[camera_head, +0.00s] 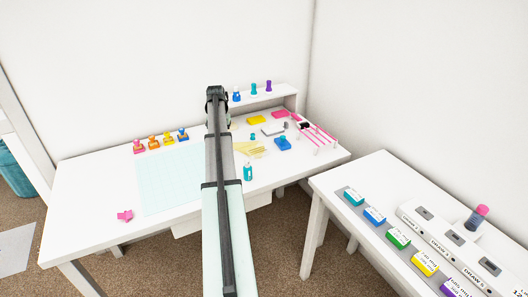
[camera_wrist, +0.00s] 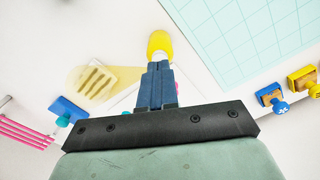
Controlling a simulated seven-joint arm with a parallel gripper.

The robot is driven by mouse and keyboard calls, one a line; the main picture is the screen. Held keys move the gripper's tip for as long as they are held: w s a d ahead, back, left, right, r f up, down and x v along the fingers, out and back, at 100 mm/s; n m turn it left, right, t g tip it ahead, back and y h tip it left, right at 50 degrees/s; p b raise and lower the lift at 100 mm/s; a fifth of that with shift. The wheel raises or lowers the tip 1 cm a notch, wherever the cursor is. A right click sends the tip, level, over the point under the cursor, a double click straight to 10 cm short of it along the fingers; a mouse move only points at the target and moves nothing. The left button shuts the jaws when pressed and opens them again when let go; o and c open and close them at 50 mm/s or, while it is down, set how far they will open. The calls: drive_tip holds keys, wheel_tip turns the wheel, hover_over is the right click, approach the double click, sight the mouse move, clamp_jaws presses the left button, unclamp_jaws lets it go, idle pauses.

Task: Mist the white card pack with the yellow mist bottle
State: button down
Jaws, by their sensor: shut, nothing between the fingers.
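A yellow rounded thing, which looks like the top of the yellow mist bottle (camera_wrist: 159,44), shows in the wrist view just beyond my fingertips. My gripper (camera_wrist: 158,66) is shut with nothing between its fingers; its tips point at the yellow top, and I cannot tell whether they touch it. In the head view my arm hides my fingers and most or all of this bottle. A flat white pack with a grey edge, seemingly the white card pack (camera_head: 272,130), lies toward the back of the desk. In the wrist view a white edge shows partly behind my gripper.
A pale cutting mat (camera_head: 165,185) lies left, with several stamps (camera_head: 154,142) behind.

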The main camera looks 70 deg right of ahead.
drive_tip(key=shift+r, duration=0.85)
idle(0.3)
wheel_tip(320, 180, up, 6)
idle(0.7)
